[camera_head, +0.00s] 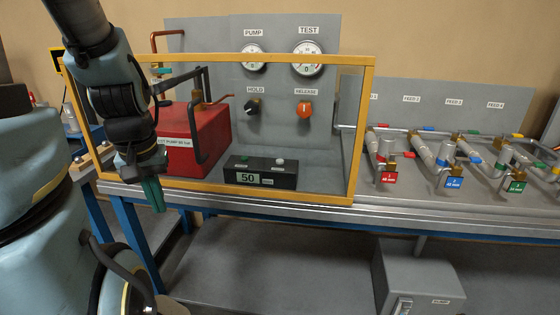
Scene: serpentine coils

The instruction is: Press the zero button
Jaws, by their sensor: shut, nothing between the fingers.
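A black box (260,182) with a display reading 50 sits on the grey bench, behind the front of a yellow frame. Two small buttons are on its top: a dark left button (243,159) and a pale right button (279,161). Their labels are too small to read, so I cannot tell which is the zero button. My gripper (153,195) points down at the left, in front of the bench edge. Its teal fingers are shut and empty, apart from the box and to its left.
The yellow frame (280,199) seems to hold a clear panel before the box. Behind it are a red pump (212,135), a black lever (203,120), two gauges, a black knob (252,106) and an orange knob (304,109). Pipes with valves (450,160) stand at right.

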